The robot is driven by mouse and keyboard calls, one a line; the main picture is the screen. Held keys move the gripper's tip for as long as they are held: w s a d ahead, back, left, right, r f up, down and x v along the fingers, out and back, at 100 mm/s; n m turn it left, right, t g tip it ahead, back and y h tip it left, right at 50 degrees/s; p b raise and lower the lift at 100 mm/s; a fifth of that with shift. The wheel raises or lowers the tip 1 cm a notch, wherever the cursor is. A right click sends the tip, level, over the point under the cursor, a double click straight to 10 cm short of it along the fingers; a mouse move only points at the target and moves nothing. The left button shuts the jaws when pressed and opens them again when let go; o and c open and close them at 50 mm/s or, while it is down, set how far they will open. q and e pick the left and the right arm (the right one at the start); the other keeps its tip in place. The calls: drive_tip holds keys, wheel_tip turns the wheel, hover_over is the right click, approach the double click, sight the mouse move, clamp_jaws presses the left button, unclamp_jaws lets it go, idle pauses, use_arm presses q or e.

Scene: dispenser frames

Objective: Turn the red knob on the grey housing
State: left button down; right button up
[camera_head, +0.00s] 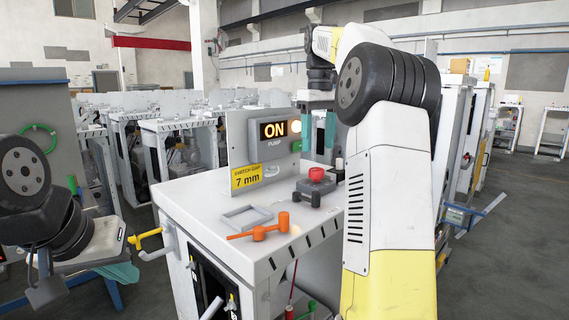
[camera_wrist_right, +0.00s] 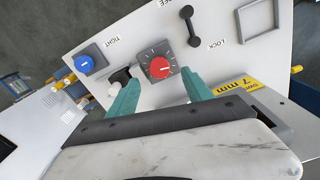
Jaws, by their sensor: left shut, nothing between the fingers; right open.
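The red knob (camera_head: 316,174) sits on its grey housing (camera_head: 322,187) on the white cabinet top. In the right wrist view the round red knob (camera_wrist_right: 159,68) shows a white mark, and the square grey housing (camera_wrist_right: 150,52) has tick marks around it. My right gripper (camera_head: 318,130) points down above the knob, open and empty. In the wrist view its two teal fingers (camera_wrist_right: 160,78) lie on either side of the knob's lower part; contact cannot be told. My left gripper (camera_head: 121,273) is shut and empty at the lower left, away from the cabinet.
An upright panel (camera_head: 237,145) with an ON display (camera_head: 273,130) stands behind.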

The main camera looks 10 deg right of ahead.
sight(317, 169)
drive_tip(key=shift+w+f, duration=0.1)
drive_tip(key=shift+w, duration=0.25)
drive_tip(key=shift+f, duration=0.25)
wheel_tip(317, 169, down, 7)
clamp_jaws()
drive_tip(key=m, duration=0.5)
idle(0.3)
unclamp_jaws()
